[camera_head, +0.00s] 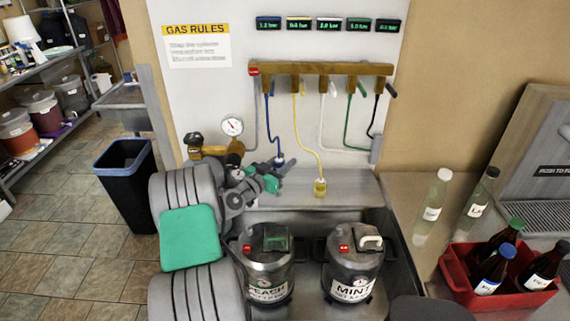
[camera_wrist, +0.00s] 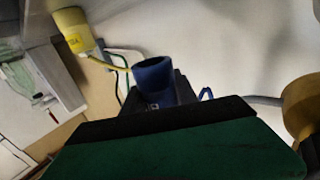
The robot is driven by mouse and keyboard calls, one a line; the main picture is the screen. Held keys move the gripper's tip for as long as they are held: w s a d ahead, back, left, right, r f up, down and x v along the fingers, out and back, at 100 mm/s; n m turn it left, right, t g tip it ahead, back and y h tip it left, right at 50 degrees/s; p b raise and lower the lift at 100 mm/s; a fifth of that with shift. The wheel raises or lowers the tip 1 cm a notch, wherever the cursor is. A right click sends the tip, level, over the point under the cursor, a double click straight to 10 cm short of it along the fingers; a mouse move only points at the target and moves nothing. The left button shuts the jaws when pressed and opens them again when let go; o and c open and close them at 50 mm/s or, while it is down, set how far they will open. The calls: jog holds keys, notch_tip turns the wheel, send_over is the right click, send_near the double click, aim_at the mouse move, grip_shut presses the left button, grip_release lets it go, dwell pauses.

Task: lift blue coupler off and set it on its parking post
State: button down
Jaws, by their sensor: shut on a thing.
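The blue coupler (camera_head: 279,160) is at the lower end of a blue hose from the wall manifold. My gripper (camera_head: 280,167) is shut on it, at the ledge behind the kegs. In the wrist view the coupler (camera_wrist: 153,77) stands between my dark fingers (camera_wrist: 158,96). I cannot make out its parking post. The yellow coupler (camera_head: 320,187) is at the end of its yellow hose, to the right of my gripper; it also shows in the wrist view (camera_wrist: 74,32).
The PEACH keg (camera_head: 266,266) and MINT keg (camera_head: 352,269) stand in the sink below. The manifold (camera_head: 320,69) with its valves is on the wall above. A gauge (camera_head: 232,126) is behind my arm. A red bottle crate (camera_head: 456,280) is on the right counter.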

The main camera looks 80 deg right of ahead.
jog(key=shift+w+f+b, duration=0.1)
jog(key=shift+f+b, duration=0.85)
jog(key=shift+f, duration=1.4)
jog(key=shift+f+b, duration=0.2)
jog(key=shift+b, duration=0.25)
jog(key=shift+a+f+b, duration=0.15)
jog(key=shift+b, duration=0.95)
jog(key=shift+f+b, duration=0.4)
jog(key=shift+b, duration=0.4)
jog(key=shift+f+b, duration=0.8)
jog(key=shift+b, duration=0.6)
